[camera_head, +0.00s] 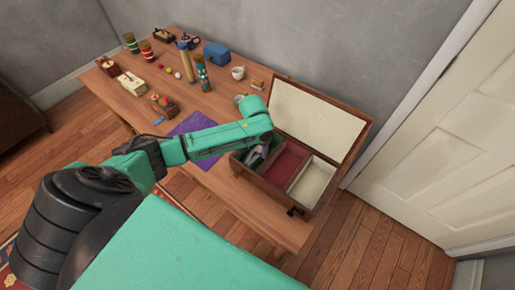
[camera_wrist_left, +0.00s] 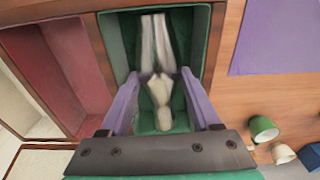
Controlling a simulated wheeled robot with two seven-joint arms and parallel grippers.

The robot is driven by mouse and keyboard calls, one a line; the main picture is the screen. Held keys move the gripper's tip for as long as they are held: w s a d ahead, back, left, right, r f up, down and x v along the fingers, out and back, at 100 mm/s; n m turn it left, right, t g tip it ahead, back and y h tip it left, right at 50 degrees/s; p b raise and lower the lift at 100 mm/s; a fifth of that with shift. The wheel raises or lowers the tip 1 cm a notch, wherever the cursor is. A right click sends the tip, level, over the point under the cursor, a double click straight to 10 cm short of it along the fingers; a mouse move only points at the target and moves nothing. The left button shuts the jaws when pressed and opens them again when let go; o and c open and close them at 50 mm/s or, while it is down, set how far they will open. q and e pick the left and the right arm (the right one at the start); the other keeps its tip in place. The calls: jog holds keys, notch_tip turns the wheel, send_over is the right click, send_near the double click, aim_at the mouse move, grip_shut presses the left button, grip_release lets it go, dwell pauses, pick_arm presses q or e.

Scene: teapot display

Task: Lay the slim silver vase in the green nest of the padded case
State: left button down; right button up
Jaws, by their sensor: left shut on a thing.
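The slim silver vase (camera_wrist_left: 157,88) is pale, with a long body, a narrow waist and a bulb end, and looks blurred in the left wrist view. It lies lengthwise over the green nest (camera_wrist_left: 110,38) of the padded case. I cannot tell whether it touches the lining. My left gripper (camera_wrist_left: 157,82) is shut on it, a purple finger on either side. In the head view my left gripper (camera_head: 257,156) is down at the case's green compartment, and my arm hides much of it. The case (camera_head: 254,180) stands open. My right gripper is not in view.
The case's red compartment (camera_head: 287,160) and cream compartment (camera_head: 312,184) look empty. Its raised lid (camera_head: 310,120) stands behind. A purple cloth (camera_head: 192,123) lies left of the case. Tall vases, a blue box (camera_head: 216,54), a white cup (camera_head: 238,73) and several small things fill the table's far part.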

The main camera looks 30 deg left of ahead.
aim_at(256, 150)
pick_arm(q)
jog(key=shift+d+f, duration=0.1)
jog(key=shift+f, duration=0.1)
jog(key=shift+c, duration=2)
grip_release()
jog(key=r, duration=0.8)
jog(key=s+r, duration=0.1)
jog(key=r, duration=0.3)
jog(key=shift+r, duration=0.2)
